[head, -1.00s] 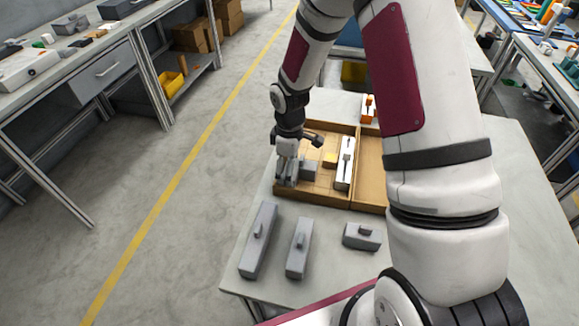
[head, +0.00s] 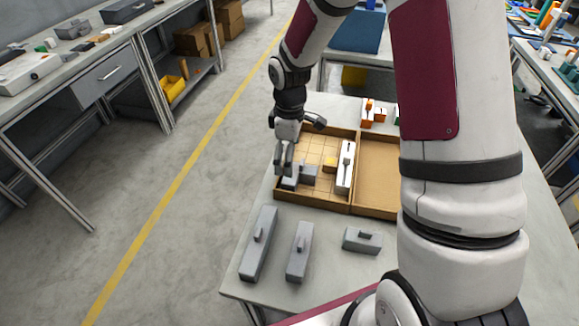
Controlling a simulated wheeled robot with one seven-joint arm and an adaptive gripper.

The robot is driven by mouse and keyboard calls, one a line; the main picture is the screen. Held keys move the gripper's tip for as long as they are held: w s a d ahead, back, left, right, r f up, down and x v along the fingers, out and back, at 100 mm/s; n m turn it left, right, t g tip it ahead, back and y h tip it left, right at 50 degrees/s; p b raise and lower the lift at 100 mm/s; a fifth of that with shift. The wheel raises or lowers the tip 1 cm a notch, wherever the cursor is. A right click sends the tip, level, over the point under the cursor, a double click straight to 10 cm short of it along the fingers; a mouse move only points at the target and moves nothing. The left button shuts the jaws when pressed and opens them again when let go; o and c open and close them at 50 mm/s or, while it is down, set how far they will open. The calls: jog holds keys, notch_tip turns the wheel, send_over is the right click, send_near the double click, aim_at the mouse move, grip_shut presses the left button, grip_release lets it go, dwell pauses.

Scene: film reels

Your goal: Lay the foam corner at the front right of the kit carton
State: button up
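The kit carton (head: 333,203) is an open brown box on the table, with a gridded left section and a plain right section. Grey foam (head: 290,183) lies at the near-left corner of the gridded section, with another grey block (head: 309,172) right beside it; I cannot tell whether they are one piece. My gripper (head: 284,168) points down just above the near-left grey foam, its fingers close to the top. Whether the fingers still touch the foam is too small to tell.
Two long grey blocks (head: 259,243) (head: 299,251) and a shorter grey block (head: 362,240) with knobs lie on the table (head: 330,275) in front of the carton. Orange and white items (head: 371,112) stand behind it. My arm hides much of the right side.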

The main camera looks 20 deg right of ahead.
jog(key=s+r+m+t, duration=0.1)
jog(key=s+r+m, duration=0.1)
jog(key=s+r, duration=0.35)
jog(key=s+r+m+t+h, duration=0.1)
jog(key=s+r, duration=0.1)
jog(key=r, duration=0.7)
jog(key=s+r+m, duration=0.2)
jog(key=s+r, duration=0.1)
jog(key=r, duration=0.4)
jog(key=s+r+m+t, duration=0.1)
jog(key=s+r+m, duration=0.1)
jog(key=s, duration=0.5)
jog(key=s+r+m+t+y, duration=0.1)
jog(key=s+m, duration=0.3)
jog(key=s, duration=0.4)
jog(key=shift+d+r+t, duration=0.15)
jog(key=shift+r+t, duration=0.25)
jog(key=shift+r, duration=0.45)
